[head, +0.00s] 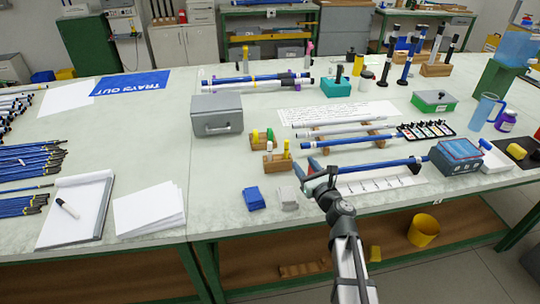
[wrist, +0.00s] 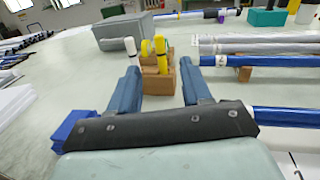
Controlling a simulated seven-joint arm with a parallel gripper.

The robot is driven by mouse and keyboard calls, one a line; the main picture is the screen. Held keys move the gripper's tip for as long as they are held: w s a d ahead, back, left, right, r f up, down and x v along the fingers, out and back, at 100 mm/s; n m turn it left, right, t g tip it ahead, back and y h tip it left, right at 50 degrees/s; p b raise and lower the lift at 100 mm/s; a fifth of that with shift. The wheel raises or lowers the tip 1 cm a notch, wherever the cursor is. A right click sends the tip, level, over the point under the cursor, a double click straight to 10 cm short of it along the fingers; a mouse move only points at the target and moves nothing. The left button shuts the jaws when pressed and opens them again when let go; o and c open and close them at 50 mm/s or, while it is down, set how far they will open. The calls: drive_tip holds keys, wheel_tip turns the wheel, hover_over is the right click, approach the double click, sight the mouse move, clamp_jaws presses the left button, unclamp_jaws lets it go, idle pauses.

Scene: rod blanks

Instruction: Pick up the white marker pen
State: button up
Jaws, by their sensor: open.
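A white marker pen (wrist: 130,47) shows in the wrist view at the left of a small wooden holder (wrist: 162,84), close to my left finger; its lower part is hidden. Yellow pens (wrist: 161,52) stand upright beside it. In the head view the front wooden holder (head: 277,163) carries upright pens, one white-topped (head: 269,146). Another white pen with a dark end (head: 68,209) lies on the notepad at the left. My gripper (head: 308,167) is open and empty, just right of the holders; in the wrist view (wrist: 160,75) its fingers point towards the holder.
A blue block (head: 254,198) and a pale grey block (head: 287,198) lie before the holders. A grey metal box (head: 217,115) stands behind them. Blue and grey rods (head: 350,142) lie on supports to the right.

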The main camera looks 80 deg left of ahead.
approach(271, 147)
drive_tip(key=shift+g, duration=0.4)
drive_tip(key=x, duration=0.7)
drive_tip(key=shift+a+f, duration=0.1)
drive_tip(key=shift+a, duration=0.15)
drive_tip(key=shift+x, duration=2.65)
drive_tip(key=shift+w, duration=0.1)
clamp_jaws()
